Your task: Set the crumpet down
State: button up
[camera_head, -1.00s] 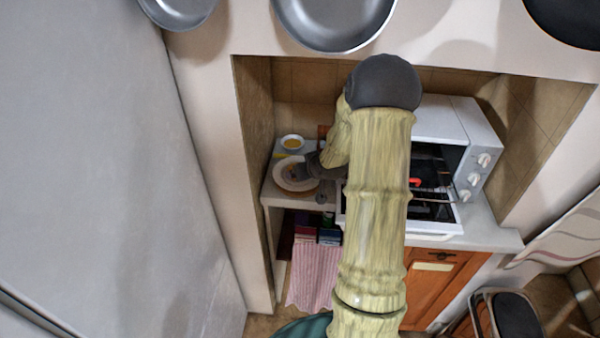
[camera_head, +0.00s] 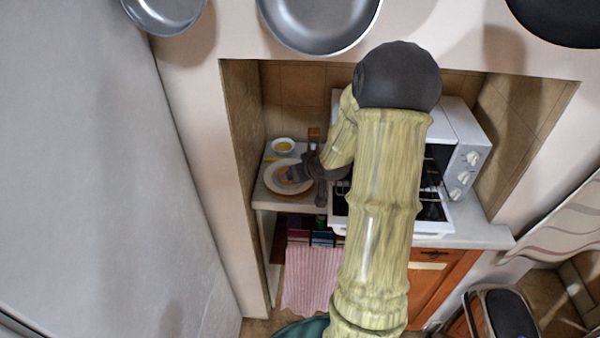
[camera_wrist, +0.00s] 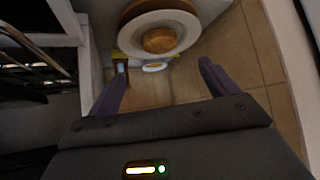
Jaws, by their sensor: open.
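The crumpet (camera_wrist: 158,40) is a round golden-brown disc on a white plate (camera_wrist: 184,22) in the wrist view. In the head view my gripper (camera_head: 297,174) reaches over the plate from the right.
The alcove's side wall (camera_head: 242,150) is close on the left. Pans (camera_head: 320,22) hang above.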

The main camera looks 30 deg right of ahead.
jog(key=s+a+r+g, duration=0.2)
jog(key=s+a+g, duration=0.1)
jog(key=s+a, duration=0.6)
jog(key=s+a+r+g, duration=0.1)
jog(key=s+a+g, duration=0.2)
jog(key=s+a, duration=0.7)
jog(key=shift+s+r+n+y, duration=0.3)
jog(key=shift+r+n, duration=0.05)
jog(key=shift+n, duration=0.05)
jog(key=shift+a, duration=0.1)
